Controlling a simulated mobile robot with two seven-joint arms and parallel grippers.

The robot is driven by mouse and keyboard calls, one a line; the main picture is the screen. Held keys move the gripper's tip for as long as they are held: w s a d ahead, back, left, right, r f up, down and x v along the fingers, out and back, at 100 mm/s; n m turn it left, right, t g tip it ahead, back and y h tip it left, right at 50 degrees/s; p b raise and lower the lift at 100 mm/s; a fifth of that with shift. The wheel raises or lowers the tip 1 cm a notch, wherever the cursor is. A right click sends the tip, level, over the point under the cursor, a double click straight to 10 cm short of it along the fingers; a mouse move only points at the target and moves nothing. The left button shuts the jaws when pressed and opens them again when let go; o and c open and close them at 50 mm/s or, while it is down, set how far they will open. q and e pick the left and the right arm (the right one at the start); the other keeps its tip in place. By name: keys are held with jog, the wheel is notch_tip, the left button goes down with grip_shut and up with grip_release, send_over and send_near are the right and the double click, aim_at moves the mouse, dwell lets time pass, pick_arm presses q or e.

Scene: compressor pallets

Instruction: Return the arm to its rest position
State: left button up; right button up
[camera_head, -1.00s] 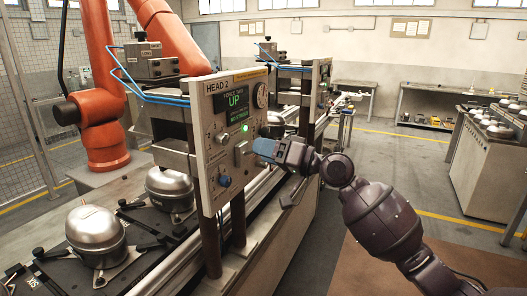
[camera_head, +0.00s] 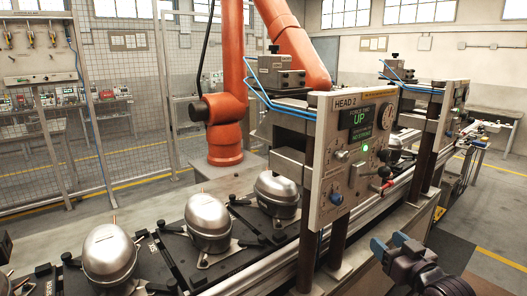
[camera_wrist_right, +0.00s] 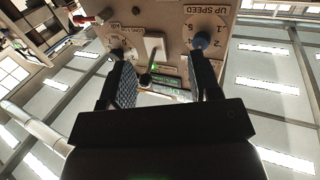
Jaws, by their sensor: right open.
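My right gripper (camera_head: 382,250) is at the lower right of the head view, below and to the right of the HEAD 2 control panel (camera_head: 322,172). Its blue fingertip is apart from the panel in the picture. In the right wrist view the gripper (camera_wrist_right: 163,78) has two dark fingers spread apart with nothing between them. The panel display reads UP and a green light is lit. My left gripper is not in view.
Silver compressors (camera_head: 209,222) stand on dark pallets along the conveyor. An orange robot arm (camera_head: 232,90) stands behind it, beside a mesh fence (camera_head: 120,90). Open floor (camera_head: 500,235) lies at the right.

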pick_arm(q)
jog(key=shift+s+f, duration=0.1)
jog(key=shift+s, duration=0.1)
pick_arm(e)
jog(key=s+a+f+m+g+h, duration=0.1)
jog(key=s+f+g+h, duration=0.3)
jog(key=s+f, duration=2.3)
jog(key=shift+s+a+f+m+g+h, duration=0.2)
jog(key=shift+a+m+g+h, duration=0.15)
jog(key=shift+m+g, duration=0.3)
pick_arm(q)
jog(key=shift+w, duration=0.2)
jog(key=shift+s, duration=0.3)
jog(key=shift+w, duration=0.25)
pick_arm(e)
jog(key=shift+w+d, duration=0.1)
